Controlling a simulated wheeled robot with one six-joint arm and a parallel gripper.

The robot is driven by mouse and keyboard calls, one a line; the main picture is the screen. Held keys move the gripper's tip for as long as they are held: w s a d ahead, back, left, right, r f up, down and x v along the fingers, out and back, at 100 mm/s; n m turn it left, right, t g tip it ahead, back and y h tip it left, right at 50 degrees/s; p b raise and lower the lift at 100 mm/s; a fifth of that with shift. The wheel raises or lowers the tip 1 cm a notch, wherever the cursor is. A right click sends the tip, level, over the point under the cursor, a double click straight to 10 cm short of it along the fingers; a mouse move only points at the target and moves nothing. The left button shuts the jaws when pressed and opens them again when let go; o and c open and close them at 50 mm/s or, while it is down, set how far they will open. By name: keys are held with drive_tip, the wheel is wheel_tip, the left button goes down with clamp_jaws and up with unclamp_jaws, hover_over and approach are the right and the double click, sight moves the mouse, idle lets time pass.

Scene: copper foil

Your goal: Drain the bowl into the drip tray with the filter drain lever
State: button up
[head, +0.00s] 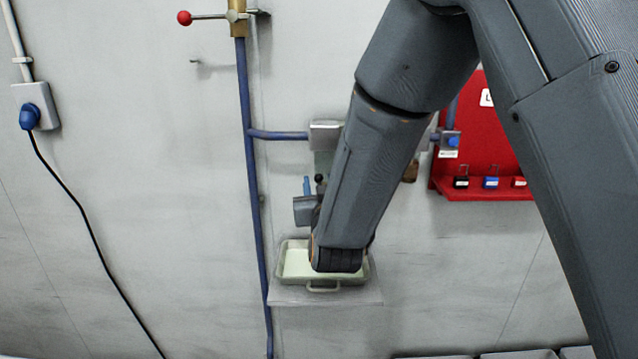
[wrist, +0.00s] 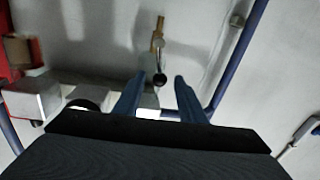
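The drip tray (head: 289,280), a shallow pale tray with a front handle, sits on a small wall shelf. The filter's grey head (head: 325,134) and greenish bowl (head: 322,160) are above it, mostly hidden behind my arm. A black-knobbed lever (head: 319,180) shows beside my gripper (head: 307,182), just below the bowl.
A blue pipe (head: 248,160) runs down the wall, with a red-knobbed valve lever (head: 184,18) at its top. A red board (head: 500,130) with small labelled items hangs right of my arm. A socket with blue plug (head: 29,116) is far left.

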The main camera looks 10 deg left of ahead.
drive_tip(key=shift+c, duration=0.3)
clamp_jaws()
drive_tip(key=shift+a+n, duration=0.15)
drive_tip(key=shift+n, duration=0.15)
drive_tip(key=s+a+f+n+h+p, duration=0.1)
drive_tip(key=a+f+n+p, duration=0.3)
drive_tip(key=n, duration=0.9)
drive_tip(key=shift+f+n+g+h, duration=0.4)
drive_tip(key=shift+f, duration=0.2)
